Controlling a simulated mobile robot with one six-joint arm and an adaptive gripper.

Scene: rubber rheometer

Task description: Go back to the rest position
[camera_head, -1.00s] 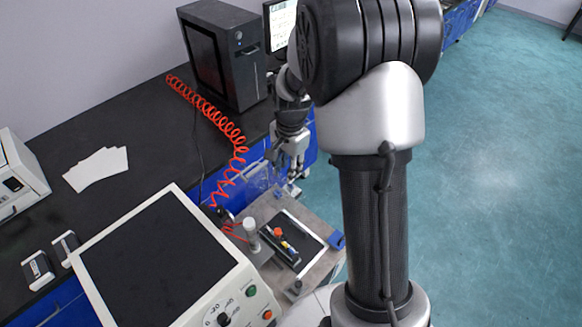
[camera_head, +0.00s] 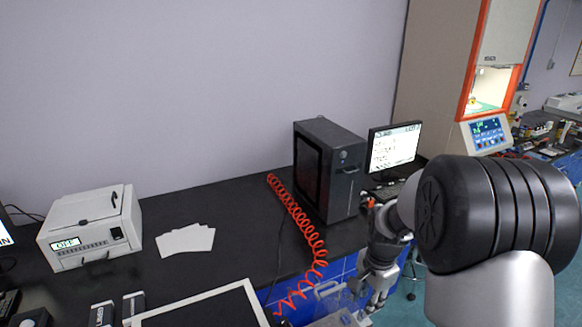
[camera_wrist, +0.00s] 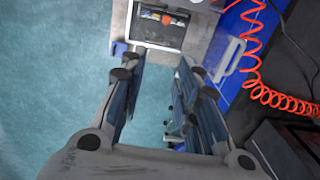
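Teal floor shows through the gap. My black and silver arm fills the lower right of the head view.
A coiled orange hose (camera_head: 305,228) runs along the bench near my gripper. A black box-shaped machine (camera_head: 342,190), a monitor (camera_head: 394,147), white sheets (camera_head: 186,240) and a white device reading OFF (camera_head: 92,230) stand or lie there. A black tray (camera_wrist: 158,32) shows beyond the fingers.

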